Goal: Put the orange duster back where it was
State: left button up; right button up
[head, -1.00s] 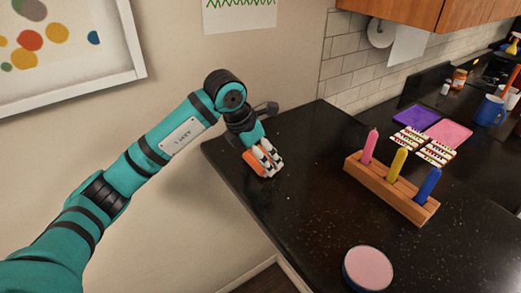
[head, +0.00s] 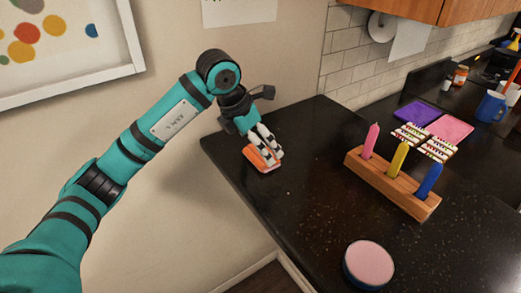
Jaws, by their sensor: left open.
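The orange duster (head: 257,161) lies on the black countertop (head: 300,190), near its left edge by the wall. It is a small block with an orange side and a paler lower edge. My left gripper (head: 267,153) is just above and behind it, fingers pointing down, with the fingertips at or close to its right part. The fingers look apart. Whether they touch the duster I cannot tell, as they hide part of it. My right gripper is not in view.
A wooden holder (head: 425,208) with pink, yellow and blue markers stands to the right. A round pink-topped tin (head: 369,264) sits at the front. Purple (head: 417,113) and pink (head: 450,129) pads, patterned strips and a blue mug (head: 490,108) are farther back. The counter between duster and holder is clear.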

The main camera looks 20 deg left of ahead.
pick_arm(q)
jog(key=b+v, duration=0.1)
jog(key=v, duration=0.8)
dwell(1.4)
